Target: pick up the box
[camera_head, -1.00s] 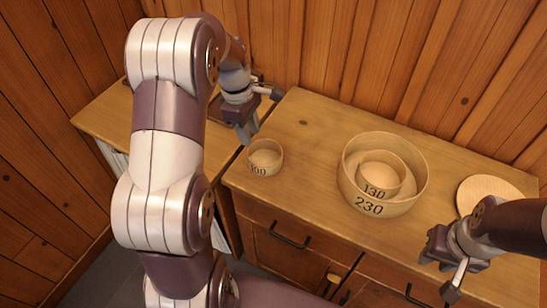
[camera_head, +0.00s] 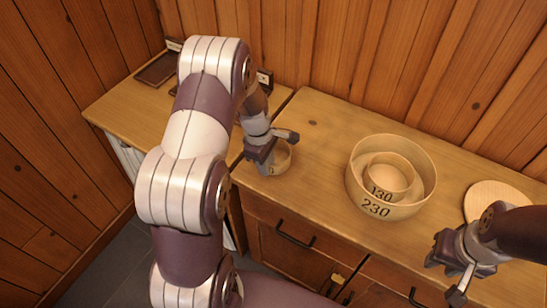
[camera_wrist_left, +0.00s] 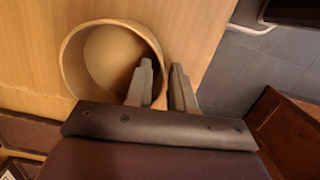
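A small round open wooden box (camera_head: 283,160), whose label is mostly covered, stands upright on the wooden cabinet top (camera_head: 325,150). My left gripper (camera_head: 263,168) is at its left front side and hides part of it. In the left wrist view the box (camera_wrist_left: 90,62) is seen from above and looks empty. The left gripper's fingers (camera_wrist_left: 162,88) are apart; one overlaps the box's opening and the other is outside, with the wall between them. I cannot see firm contact. My right gripper (camera_head: 447,278) is empty with its fingers apart, at the front right.
A larger round box marked 230 (camera_head: 400,207) holds a smaller one marked 130 (camera_head: 388,170) in the middle. A flat round wooden disc (camera_head: 497,197) lies at the right. A plank wall rises behind. Bare top lies between the small box and the 230 box.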

